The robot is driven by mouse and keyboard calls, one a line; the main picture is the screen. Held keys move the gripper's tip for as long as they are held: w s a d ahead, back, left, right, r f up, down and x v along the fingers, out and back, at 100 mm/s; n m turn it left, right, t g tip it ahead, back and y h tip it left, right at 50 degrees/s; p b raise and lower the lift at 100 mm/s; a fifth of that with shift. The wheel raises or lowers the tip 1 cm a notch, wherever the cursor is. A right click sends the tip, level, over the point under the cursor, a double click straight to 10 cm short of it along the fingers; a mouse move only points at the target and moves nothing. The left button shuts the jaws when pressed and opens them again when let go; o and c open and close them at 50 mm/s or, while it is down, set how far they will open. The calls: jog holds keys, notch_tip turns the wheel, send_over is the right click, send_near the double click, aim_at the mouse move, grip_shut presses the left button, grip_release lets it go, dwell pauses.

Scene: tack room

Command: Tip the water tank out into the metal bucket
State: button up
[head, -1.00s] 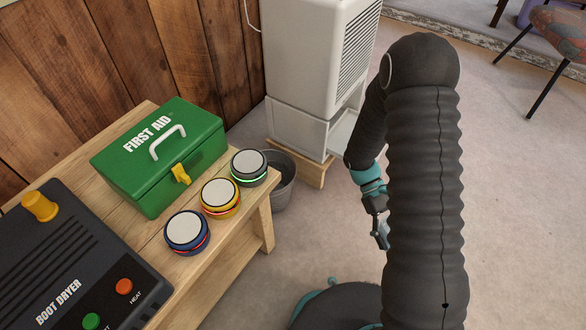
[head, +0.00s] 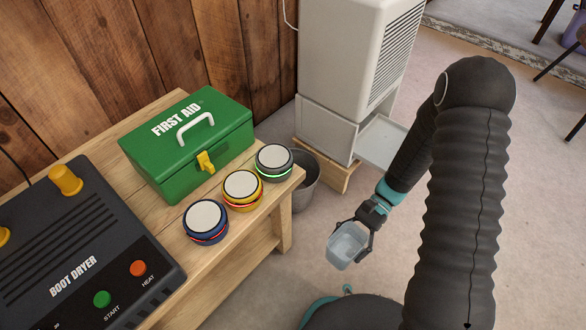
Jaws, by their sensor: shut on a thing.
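The water tank (head: 346,243) is a small clear, bluish tub. My gripper (head: 350,240) is shut on it, with a finger on either side, and holds it above the floor beside my base. Its open top faces up; I cannot tell how much water is in it. The metal bucket (head: 307,184) is a grey pail on the floor behind the bench's right end. The bench corner and the green-lit puck hide part of it. The tank is in front of the bucket and to its right, apart from it.
A white dehumidifier (head: 350,60) stands on a wooden plinth (head: 325,168), with a flap (head: 383,142) open on its right. The wooden bench (head: 150,215) carries a first aid box (head: 188,145), a boot dryer (head: 75,250) and three round pucks (head: 242,188).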

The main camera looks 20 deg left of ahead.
jog(key=w+a+f+m+t+y+b, duration=0.1)
jog(key=w+a+m+t+y, duration=0.55)
jog(key=w+a+m, duration=0.25)
jog(key=w+f+m+t+b, duration=0.1)
jog(key=w+f+m+t, duration=0.1)
jog(key=w+m+t, duration=0.6)
jog(key=shift+w+t+h+b, duration=0.4)
jog(key=shift+w+t, duration=0.25)
jog(key=shift+w, duration=1.05)
jog(key=shift+a, duration=0.1)
jog(key=shift+w+a+r+g+h+p, duration=0.1)
jog(key=shift+w+a+r+g+h, duration=0.1)
jog(key=shift+a+r+g+h, duration=0.45)
jog(key=shift+w+a+g+h+p, duration=0.15)
jog(key=shift+a+h, duration=0.15)
jog(key=shift+h, duration=0.7)
jog(key=shift+w+a+r+g+h+p, duration=0.1)
jog(key=shift+w+a+r+g+h, duration=0.1)
jog(key=shift+a+r+g+h, duration=0.45)
jog(key=shift+w+f+t+h, duration=0.1)
jog(key=shift+f+t+h, duration=0.25)
